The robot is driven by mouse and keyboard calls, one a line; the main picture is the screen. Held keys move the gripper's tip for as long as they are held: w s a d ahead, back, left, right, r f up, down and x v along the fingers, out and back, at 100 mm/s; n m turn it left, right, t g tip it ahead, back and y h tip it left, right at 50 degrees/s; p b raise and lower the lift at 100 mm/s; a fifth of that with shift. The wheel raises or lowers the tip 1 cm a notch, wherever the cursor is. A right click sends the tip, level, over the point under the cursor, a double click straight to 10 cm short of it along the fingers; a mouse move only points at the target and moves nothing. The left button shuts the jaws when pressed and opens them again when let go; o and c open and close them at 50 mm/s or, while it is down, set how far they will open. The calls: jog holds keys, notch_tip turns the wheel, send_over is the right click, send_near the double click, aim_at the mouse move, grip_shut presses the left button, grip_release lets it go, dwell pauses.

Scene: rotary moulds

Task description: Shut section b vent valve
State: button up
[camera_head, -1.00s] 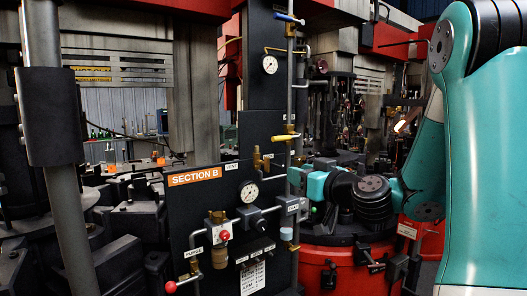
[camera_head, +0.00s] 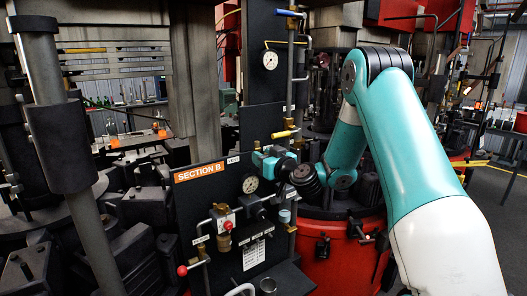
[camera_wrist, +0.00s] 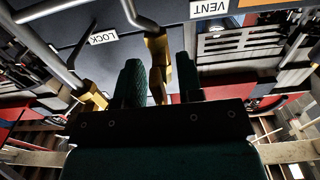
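The section B panel has an orange SECTION B sign (camera_head: 199,173) in the head view. A small VENT label (camera_head: 233,160) is beside the sign, and the VENT label (camera_wrist: 210,8) appears upside down in the wrist view. In the wrist view a brass valve part (camera_wrist: 157,62) hangs from a grey pipe, close to that label. My gripper (camera_wrist: 160,75) has its two dark ribbed fingers apart, one on each side of the brass part; contact is not clear. In the head view my gripper (camera_head: 263,158) covers most of this valve.
A yellow lever (camera_head: 284,134) is just above my gripper, and a blue lever (camera_head: 290,13) is higher up. A gauge (camera_head: 250,185) and a red knob (camera_head: 228,225) are below. A second brass fitting (camera_wrist: 95,98) is near the LOCK label (camera_wrist: 103,38).

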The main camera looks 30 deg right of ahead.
jog(key=shift+c, duration=0.2)
grip_shut()
jog(key=shift+m, duration=0.3)
jog(key=m, duration=0.6)
jog(key=m+b, duration=0.1)
jog(key=m, duration=0.5)
jog(key=m+b, duration=0.1)
jog(key=m, duration=0.5)
jog(key=shift+d+f, duration=0.2)
jog(key=shift+d, duration=0.05)
dwell(0.4)
